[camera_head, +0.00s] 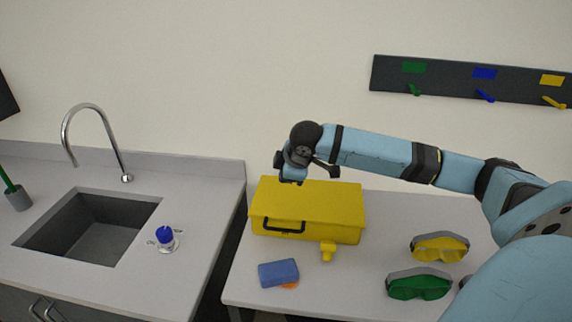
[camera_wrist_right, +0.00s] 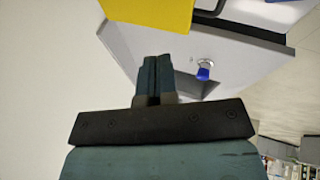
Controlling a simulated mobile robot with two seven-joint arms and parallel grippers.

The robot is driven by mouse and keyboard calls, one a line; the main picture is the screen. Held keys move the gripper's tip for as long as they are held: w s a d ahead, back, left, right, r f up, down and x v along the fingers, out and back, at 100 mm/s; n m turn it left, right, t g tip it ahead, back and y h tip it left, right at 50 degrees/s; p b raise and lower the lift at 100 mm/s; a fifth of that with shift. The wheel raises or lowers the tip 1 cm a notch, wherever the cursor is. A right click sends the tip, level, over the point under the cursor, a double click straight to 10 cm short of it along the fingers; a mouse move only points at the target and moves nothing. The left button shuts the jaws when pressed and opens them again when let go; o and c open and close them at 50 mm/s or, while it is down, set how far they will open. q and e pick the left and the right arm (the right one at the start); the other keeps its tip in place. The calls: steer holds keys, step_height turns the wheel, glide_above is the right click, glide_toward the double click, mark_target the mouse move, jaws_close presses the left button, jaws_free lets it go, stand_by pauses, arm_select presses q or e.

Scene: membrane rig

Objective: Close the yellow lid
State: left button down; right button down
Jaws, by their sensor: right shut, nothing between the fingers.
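The yellow lid (camera_head: 325,199) lies flat on top of the yellow box (camera_head: 345,236) on the right-hand table and looks closed. A black handle (camera_head: 283,226) is on the box's front, and a yellow latch (camera_head: 328,250) hangs at the front edge. My right gripper (camera_head: 291,182) is over the rear left part of the lid; whether it touches the lid is unclear. In the wrist view its fingers (camera_wrist_right: 158,62) are together and empty, and part of the yellow box (camera_wrist_right: 150,12) shows at the top. My left gripper is not in view.
A blue sponge (camera_head: 278,273) lies in front of the box. Yellow goggles (camera_head: 440,248) and green goggles (camera_head: 419,287) lie to its right. A sink (camera_head: 92,228) and a blue-topped knob (camera_head: 165,236) are on the left counter. A gap separates counter and table.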

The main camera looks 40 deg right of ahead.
mark_target(282, 230)
steer(key=shift+t+h, duration=0.7)
steer(key=shift+h, duration=0.1)
steer(key=s+a+f, duration=0.1)
steer(key=f, duration=0.3)
steer(key=s+a+f, duration=0.1)
steer(key=a+f, duration=0.1)
steer(key=f, duration=0.3)
steer(key=s+a+f, duration=0.1)
steer(key=s+f, duration=0.1)
steer(key=f, duration=0.2)
steer(key=shift+a+f+b, duration=0.2)
steer(key=shift+f+b, duration=0.1)
steer(key=shift+b, duration=0.05)
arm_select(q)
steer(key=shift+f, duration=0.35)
arm_select(e)
steer(key=shift+f, duration=0.1)
